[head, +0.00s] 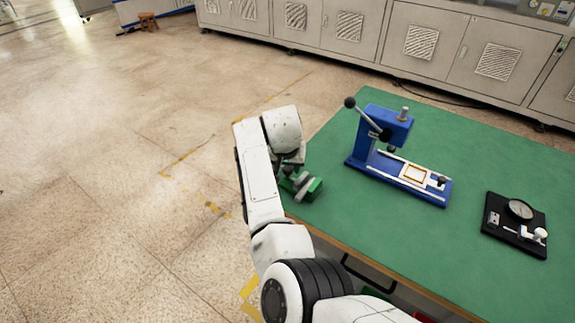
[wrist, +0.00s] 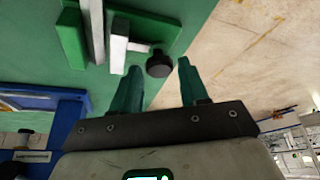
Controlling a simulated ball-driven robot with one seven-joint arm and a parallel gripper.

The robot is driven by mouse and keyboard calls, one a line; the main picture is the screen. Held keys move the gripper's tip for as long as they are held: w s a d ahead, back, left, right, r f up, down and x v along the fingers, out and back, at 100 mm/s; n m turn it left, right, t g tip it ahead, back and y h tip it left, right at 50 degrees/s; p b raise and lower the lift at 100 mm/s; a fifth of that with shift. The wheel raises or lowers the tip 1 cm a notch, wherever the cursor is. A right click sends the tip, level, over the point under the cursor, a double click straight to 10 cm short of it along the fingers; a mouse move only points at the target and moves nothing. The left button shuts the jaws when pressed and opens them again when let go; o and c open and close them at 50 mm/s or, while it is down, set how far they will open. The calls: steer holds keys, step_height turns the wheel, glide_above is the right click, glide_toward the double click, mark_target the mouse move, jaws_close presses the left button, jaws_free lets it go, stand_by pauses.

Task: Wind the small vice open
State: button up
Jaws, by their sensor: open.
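The small green vice (head: 306,187) stands at the left corner of the green table. In the wrist view its green body (wrist: 150,30) and pale metal jaws (wrist: 118,42) show at the top. A dark round knob (wrist: 159,64) sticks out on a short pale screw from the vice. My gripper (wrist: 157,76) is open, with its two green fingertips pointing toward the knob. The knob lies in the picture between the two tips; I cannot tell whether they touch it. In the head view my arm hides most of the gripper and part of the vice.
A blue lever press (head: 378,140) stands on the green table (head: 350,225) to the right of the vice. A black dial gauge stand (head: 515,224) sits further right. Grey cabinets (head: 400,40) line the back. The floor left of the table is clear.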

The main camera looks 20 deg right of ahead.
steer(key=c, duration=0.8)
steer(key=shift+o, duration=0.2)
steer(key=shift+r+p, duration=0.15)
steer(key=shift+p, duration=0.25)
steer(key=shift+d+r+n+y+p, duration=0.1)
steer(key=shift+n+y+p, duration=0.2)
steer(key=shift+n+p, duration=0.4)
steer(key=shift+s+d+n+y+p, duration=0.1)
steer(key=shift+n+y+p, duration=0.3)
steer(key=shift+n+p, duration=0.8)
steer(key=n+y+p, duration=0.1)
steer(key=n, duration=0.2)
steer(key=shift+d, duration=0.1)
steer(key=shift+n+y+p, duration=0.5)
steer(key=shift+n+y, duration=0.1)
steer(key=shift+n, duration=0.6)
